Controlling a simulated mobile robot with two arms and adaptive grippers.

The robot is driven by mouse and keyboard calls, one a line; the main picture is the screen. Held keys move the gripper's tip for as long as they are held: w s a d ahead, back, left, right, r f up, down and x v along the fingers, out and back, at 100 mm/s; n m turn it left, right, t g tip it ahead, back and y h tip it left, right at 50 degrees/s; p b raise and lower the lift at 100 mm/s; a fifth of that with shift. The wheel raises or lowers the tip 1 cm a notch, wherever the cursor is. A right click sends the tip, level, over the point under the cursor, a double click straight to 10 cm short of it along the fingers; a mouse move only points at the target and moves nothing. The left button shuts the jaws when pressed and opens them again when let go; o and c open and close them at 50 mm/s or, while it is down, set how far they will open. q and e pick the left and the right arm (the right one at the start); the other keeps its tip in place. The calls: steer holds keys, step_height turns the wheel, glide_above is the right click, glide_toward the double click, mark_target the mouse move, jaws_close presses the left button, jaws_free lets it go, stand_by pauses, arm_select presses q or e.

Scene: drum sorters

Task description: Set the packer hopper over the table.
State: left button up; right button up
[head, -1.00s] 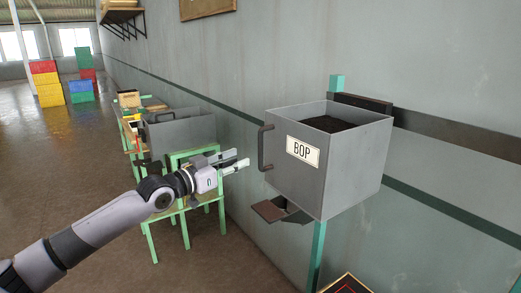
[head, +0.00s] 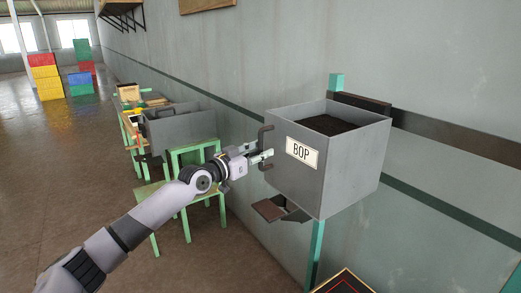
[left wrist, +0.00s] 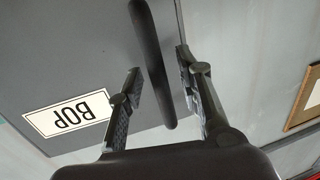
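A grey metal hopper (head: 330,180) labelled BOP, with dark material inside, is mounted at the wall on a green post. A dark handle (head: 264,138) stands out from its left side. My left gripper (head: 262,156) is at this handle with its fingers apart. In the left wrist view the handle (left wrist: 150,60) runs between the open fingers of the left gripper (left wrist: 157,75), with gaps visible on both sides. A second grey box (head: 180,132) with a dark handle stands farther back along the wall. Which box is the packer hopper cannot be read. My right gripper is not in view.
A dark chute plate (head: 270,210) juts out under the BOP hopper. Green-legged furniture (head: 195,155) stands behind my left arm. A black panel with a red line (head: 345,283) is at the bottom. Coloured crates (head: 45,75) stand far left. The floor at left is open.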

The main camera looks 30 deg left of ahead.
arm_select(q)
steer(key=shift+w, duration=0.2)
steer(key=shift+c, duration=0.4)
jaws_close()
stand_by(0.5)
